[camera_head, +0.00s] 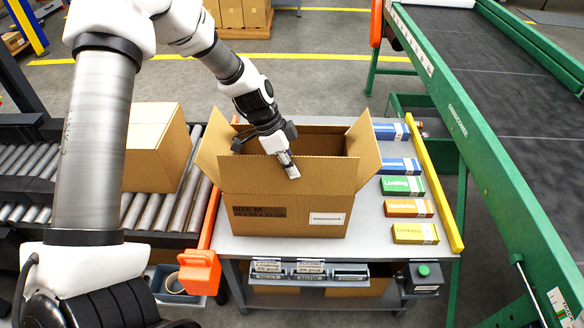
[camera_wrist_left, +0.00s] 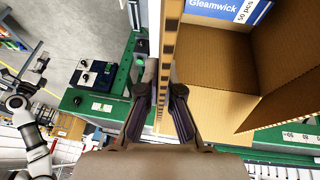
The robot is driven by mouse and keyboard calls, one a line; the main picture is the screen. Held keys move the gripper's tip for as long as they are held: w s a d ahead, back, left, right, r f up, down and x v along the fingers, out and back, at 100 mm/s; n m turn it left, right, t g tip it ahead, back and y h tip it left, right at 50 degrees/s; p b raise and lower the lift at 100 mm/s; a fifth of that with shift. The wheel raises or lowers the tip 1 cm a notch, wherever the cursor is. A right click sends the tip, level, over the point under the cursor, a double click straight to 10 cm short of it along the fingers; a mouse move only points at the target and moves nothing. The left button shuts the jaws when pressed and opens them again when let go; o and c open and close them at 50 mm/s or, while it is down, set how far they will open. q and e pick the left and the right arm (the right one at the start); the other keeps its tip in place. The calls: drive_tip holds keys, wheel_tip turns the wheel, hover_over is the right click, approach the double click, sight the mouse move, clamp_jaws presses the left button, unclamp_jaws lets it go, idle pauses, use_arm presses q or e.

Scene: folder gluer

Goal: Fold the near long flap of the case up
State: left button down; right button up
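The case (camera_head: 290,212) is an open-topped cardboard box on the grey table. Its near long flap (camera_head: 250,174) stands about upright in line with the near wall. The short flaps at left (camera_head: 209,152) and right (camera_head: 364,148) splay outward. My left gripper (camera_head: 288,162) comes down over the near flap's top edge, with one finger on its outer face. In the left wrist view my left gripper (camera_wrist_left: 160,85) has its fingers on both sides of a thin cardboard panel and looks shut on it. Part of the case interior (camera_wrist_left: 215,60) shows beside it. My right gripper is not in view.
Several small coloured cartons (camera_head: 408,207) lie right of the case, beside a yellow rail (camera_head: 433,180). A green-framed conveyor (camera_head: 490,150) runs at the right. A closed cardboard box (camera_head: 150,150) sits on rollers at the left. An orange-ended part (camera_head: 199,272) stands at the table's left.

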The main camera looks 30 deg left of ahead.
use_arm(q)
drive_tip(key=s+d+t+b, duration=0.1)
drive_tip(key=s+y+b, duration=0.1)
drive_tip(key=s, duration=0.1)
drive_tip(key=shift+d+f+t, duration=0.15)
drive_tip(key=shift+d+t, duration=0.25)
drive_tip(key=shift+s+f, duration=0.1)
drive_tip(key=shift+s, duration=0.05)
idle(0.8)
drive_tip(key=c, duration=1.4)
unclamp_jaws()
drive_tip(key=shift+o, duration=0.2)
drive_tip(key=shift+w+a, duration=0.1)
drive_tip(key=shift+w, duration=0.15)
